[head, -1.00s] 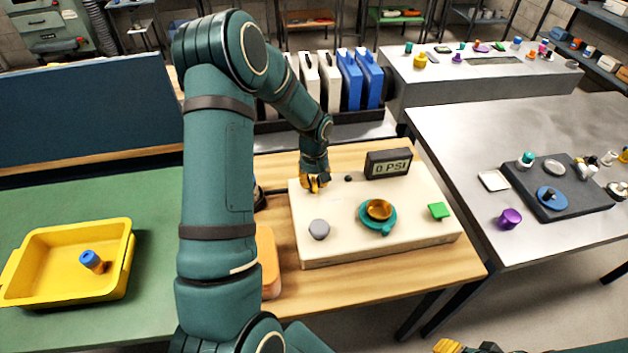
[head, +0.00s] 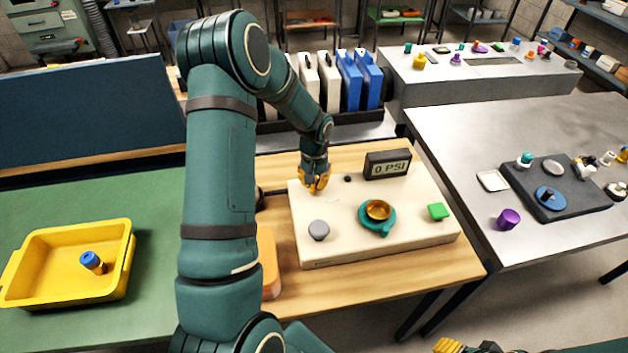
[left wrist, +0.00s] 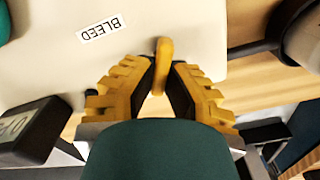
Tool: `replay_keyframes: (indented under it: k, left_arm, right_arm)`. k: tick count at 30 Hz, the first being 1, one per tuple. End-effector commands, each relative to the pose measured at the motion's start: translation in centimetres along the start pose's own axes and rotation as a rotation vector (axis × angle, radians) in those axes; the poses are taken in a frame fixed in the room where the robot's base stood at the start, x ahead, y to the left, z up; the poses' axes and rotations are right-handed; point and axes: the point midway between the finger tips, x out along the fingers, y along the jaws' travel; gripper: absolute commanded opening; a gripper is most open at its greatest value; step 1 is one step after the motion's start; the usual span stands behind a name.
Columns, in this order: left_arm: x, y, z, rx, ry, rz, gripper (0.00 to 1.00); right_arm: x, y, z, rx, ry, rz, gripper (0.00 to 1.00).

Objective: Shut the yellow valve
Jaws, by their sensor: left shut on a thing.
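The yellow valve's handle (left wrist: 163,55) shows in the left wrist view as a short yellow bar at the edge of the cream panel (head: 340,250). My left gripper (head: 316,188) is closed on it, the bar standing between its fingertips (left wrist: 164,72). In the head view the gripper's fingers hide the valve at the panel's back left corner. A label reading BLEED (left wrist: 100,28) lies on the panel beside the valve. A small part of my right gripper (head: 455,346) shows at the bottom edge; its fingers cannot be made out.
The panel also carries a gauge reading 0 PSI (head: 388,164), a grey knob (head: 319,230), a teal and gold round fitting (head: 378,214) and a green block (head: 438,211). A yellow tray (head: 120,280) stands at left. A grey table (head: 470,140) is at right.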

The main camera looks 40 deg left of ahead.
Motion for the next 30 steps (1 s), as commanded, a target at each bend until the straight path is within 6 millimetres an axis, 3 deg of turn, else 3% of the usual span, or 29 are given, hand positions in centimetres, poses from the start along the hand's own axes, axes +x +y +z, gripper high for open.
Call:
replay_keyframes:
  k: [30]
  left_arm:
    - [0.1,0.5,0.4,0.92,-0.006,0.003,0.0]
  right_arm:
    - [-1.5,-0.6,-0.7,0.005,0.015,0.002,0.47]
